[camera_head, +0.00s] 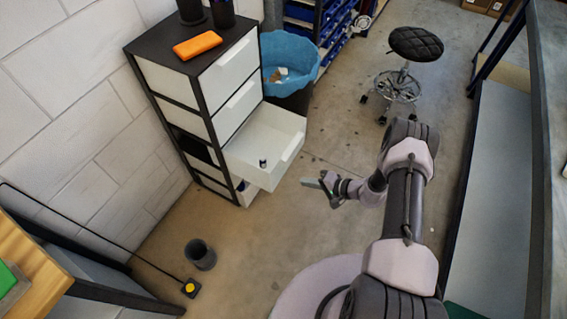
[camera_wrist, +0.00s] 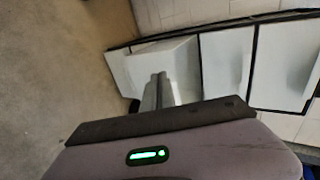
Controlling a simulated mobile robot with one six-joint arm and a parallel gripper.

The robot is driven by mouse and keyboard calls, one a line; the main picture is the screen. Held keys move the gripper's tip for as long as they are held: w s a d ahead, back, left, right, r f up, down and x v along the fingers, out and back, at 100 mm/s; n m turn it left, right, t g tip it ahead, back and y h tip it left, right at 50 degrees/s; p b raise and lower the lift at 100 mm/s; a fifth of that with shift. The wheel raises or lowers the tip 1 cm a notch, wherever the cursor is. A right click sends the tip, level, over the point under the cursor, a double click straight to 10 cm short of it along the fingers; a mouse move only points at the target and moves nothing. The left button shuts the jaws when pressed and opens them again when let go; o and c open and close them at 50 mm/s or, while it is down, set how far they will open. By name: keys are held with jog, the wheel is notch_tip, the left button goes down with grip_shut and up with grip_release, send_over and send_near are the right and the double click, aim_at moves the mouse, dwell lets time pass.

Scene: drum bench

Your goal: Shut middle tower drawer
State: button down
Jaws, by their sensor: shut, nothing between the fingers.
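The drawer tower (camera_head: 207,125) has a black frame and white drawers and stands against the wall. Its middle drawer (camera_head: 287,158) is pulled far out to the right, with a small dark object (camera_head: 263,162) inside. The two drawers above it look shut. My gripper (camera_head: 322,184) is shut and empty, to the lower right of the open drawer's front, apart from it in the head view. In the wrist view the closed fingers (camera_wrist: 158,90) overlap the drawer front (camera_wrist: 172,66); I cannot tell the distance there.
A lower drawer (camera_head: 247,194) appears slightly out beneath the open one. An orange block (camera_head: 197,45) lies on the tower. A blue bin (camera_head: 288,58) stands behind. A dark cup (camera_head: 200,255) and a yellow-topped button box (camera_head: 190,288) are on the floor. A stool (camera_head: 416,44) stands far right.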

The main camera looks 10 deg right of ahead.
jog(key=b, duration=0.4)
send_near(271, 174)
notch_tip(271, 174, down, 4)
jog(key=a, duration=0.2)
jog(key=shift+w+a+r+b, duration=0.15)
jog(key=shift+w+a+b, duration=0.1)
jog(key=shift+w+a, duration=0.25)
jog(key=shift+w+a+r+b, duration=0.15)
jog(key=shift+w+a+b, duration=0.15)
jog(key=shift+w, duration=0.3)
jog(key=shift+w+a+r, duration=0.15)
jog(key=shift+w+a, duration=0.25)
jog(key=shift+a, duration=0.1)
jog(key=shift+a, duration=0.1)
